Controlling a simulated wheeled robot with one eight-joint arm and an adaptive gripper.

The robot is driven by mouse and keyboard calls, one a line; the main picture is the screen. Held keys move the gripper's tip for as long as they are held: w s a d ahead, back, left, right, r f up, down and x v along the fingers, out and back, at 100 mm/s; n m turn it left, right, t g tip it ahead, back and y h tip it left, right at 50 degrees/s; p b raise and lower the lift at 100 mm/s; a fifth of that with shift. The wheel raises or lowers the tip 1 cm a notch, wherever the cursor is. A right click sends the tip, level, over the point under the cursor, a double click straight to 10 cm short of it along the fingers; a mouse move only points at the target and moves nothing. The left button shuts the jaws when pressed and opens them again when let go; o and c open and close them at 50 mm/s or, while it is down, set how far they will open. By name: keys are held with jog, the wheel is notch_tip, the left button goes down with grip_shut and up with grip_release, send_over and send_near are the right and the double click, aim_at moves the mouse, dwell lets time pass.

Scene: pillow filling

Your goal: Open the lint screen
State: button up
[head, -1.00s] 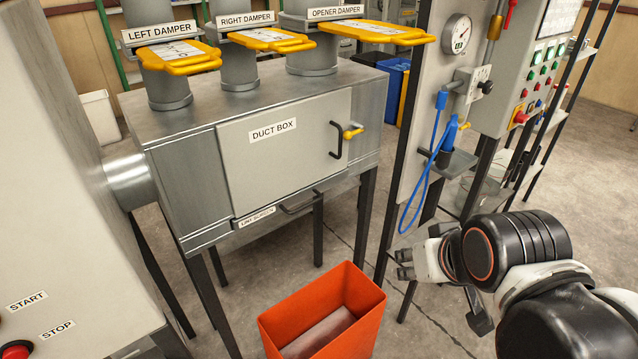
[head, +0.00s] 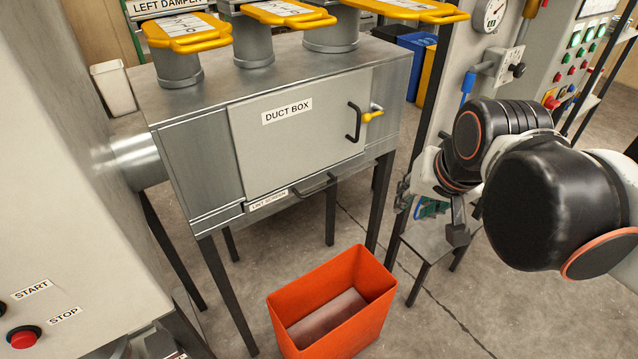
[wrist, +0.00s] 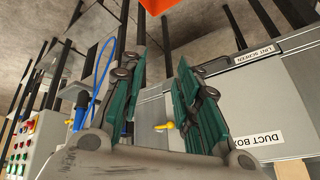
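The lint screen (head: 268,200) is a narrow labelled drawer front at the lower edge of the grey duct box (head: 210,160), with a dark bar handle (head: 316,185) on its right part. It looks shut, flush under the duct box door. In the wrist view the lint screen label (wrist: 251,57) shows upside down at the right. My gripper (head: 432,208) is to the right of the duct box, apart from the handle and partly hidden behind my arm. In the wrist view its two green-padded fingers (wrist: 155,85) are spread, with nothing between them.
An orange bin (head: 332,305) stands on the floor in front of the duct box. The duct box door has its own black handle (head: 353,122) and yellow latch (head: 373,114). A start/stop panel (head: 70,260) is at left. A control panel (head: 590,60) is at right.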

jog(key=w+a+r+m+g+p, duration=0.15)
jog(key=w+a+m, duration=0.35)
jog(key=w, duration=0.6)
jog(key=m+g, duration=0.3)
send_near(318, 190)
jog(key=shift+t+y, duration=0.25)
jog(key=shift+y, duration=0.05)
jog(key=f+b, duration=0.1)
jog(key=f, duration=0.1)
jog(key=f+b, duration=0.1)
jog(key=f, duration=0.2)
jog(key=w+f+b, duration=0.1)
jog(key=f, duration=0.1)
jog(key=shift+a+f+b, duration=0.1)
jog(key=shift+f+b, duration=0.2)
jog(key=shift+f, duration=0.05)
jog(key=shift+c, duration=0.2)
grip_shut()
